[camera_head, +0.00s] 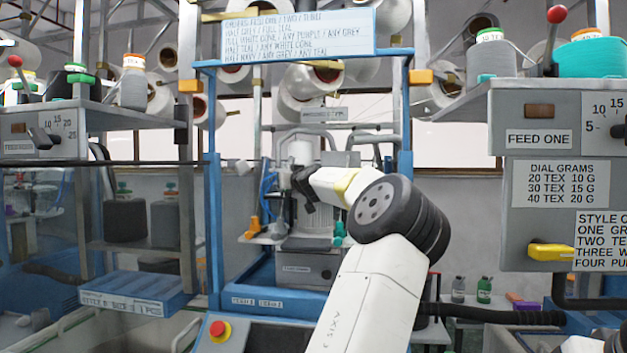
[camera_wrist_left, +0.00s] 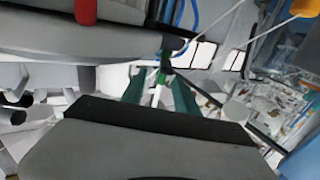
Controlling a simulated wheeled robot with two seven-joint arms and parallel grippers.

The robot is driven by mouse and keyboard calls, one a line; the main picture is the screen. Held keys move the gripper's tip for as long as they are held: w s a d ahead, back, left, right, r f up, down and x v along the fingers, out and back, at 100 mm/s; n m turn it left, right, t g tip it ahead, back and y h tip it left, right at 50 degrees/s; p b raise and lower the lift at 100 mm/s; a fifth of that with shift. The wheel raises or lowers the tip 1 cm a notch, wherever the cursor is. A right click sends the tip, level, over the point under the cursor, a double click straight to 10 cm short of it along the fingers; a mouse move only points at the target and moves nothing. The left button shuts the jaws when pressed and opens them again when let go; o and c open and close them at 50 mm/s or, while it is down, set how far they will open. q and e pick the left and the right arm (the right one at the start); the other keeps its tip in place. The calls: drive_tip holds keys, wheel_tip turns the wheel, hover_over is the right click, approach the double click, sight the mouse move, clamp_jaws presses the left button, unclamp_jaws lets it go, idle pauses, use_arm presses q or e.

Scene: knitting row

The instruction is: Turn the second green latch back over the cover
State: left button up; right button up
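One white arm of mine, which I take for the left one, rises from the bottom middle of the head view to the small knitting machine (camera_head: 307,267) in the blue frame. My left gripper (camera_head: 304,190) is dark and sits at the machine's upper front. In the left wrist view, two green prongs, apparently its fingers, stand apart with a gap (camera_wrist_left: 158,94) between them. Beyond their tips is a small dark and green part (camera_wrist_left: 164,70); I cannot tell if it is a latch or touched. A small teal piece (camera_head: 338,230) shows right of the machine. I cannot single out the cover or the second latch.
Blue posts (camera_head: 213,190) flank the machine. A grey panel marked FEED ONE (camera_head: 540,105) stands at the right, with a yellow lever (camera_head: 550,251). A blue tray (camera_head: 138,292) and red stop button (camera_head: 218,329) are at the lower left. Blue cables (camera_head: 268,188) hang by the gripper.

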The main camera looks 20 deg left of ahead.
use_arm(q)
drive_tip(key=v, duration=0.8)
drive_tip(key=shift+a, duration=0.1)
drive_tip(key=shift+c, duration=0.6)
